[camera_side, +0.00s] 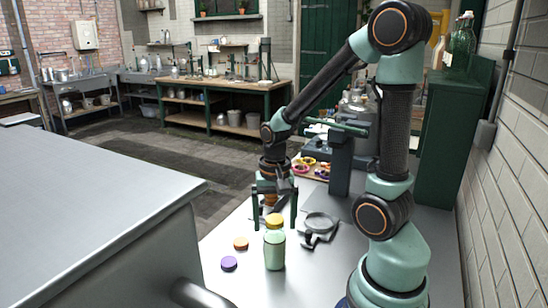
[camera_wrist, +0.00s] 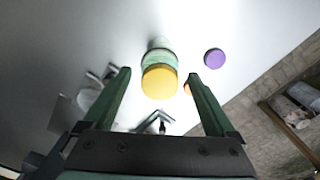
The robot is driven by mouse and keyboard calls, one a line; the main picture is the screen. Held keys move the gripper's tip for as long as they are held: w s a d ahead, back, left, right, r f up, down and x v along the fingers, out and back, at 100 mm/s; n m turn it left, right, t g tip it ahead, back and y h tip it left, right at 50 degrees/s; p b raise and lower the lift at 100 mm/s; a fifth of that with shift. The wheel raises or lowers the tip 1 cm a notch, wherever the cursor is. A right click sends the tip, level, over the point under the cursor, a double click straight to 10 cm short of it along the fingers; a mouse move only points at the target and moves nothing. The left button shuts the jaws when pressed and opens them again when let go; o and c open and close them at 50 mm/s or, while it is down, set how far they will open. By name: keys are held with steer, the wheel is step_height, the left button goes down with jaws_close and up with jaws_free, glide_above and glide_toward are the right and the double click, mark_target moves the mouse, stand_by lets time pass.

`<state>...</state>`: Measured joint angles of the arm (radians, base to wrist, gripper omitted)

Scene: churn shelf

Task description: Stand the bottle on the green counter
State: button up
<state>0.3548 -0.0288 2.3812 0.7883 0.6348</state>
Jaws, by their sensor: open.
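The bottle (camera_side: 275,250) is pale green with a yellow cap and stands upright on the light grey tabletop. My gripper (camera_side: 275,222) is open, its fingers pointing down on either side of the cap in the side view, with nothing held. In the wrist view the bottle's yellow cap (camera_wrist: 159,82) shows between the two spread finger tips (camera_wrist: 158,73), with visible gaps on both sides; its body is mostly hidden behind the cap. A dark green cabinet-like counter (camera_side: 455,115) stands at the right by the wall, with glass bottles on top.
An orange lid (camera_side: 240,243) and a purple lid (camera_side: 229,263) lie left of the bottle. A round-headed grey tool (camera_side: 319,224) lies to its right. A tray of colourful lids (camera_side: 312,168) sits behind. A large grey block (camera_side: 95,215) fills the left foreground.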

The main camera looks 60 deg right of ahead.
step_height(320, 180, up, 11)
steer(key=w+a+r+n+t, duration=0.1)
steer(key=a+n+t, duration=0.4)
steer(key=a+n, duration=0.5)
steer(key=shift+w+r+n+t, duration=0.3)
steer(key=shift+r+n, duration=0.4)
steer(key=shift+r, duration=0.2)
steer(key=shift+c, duration=0.3)
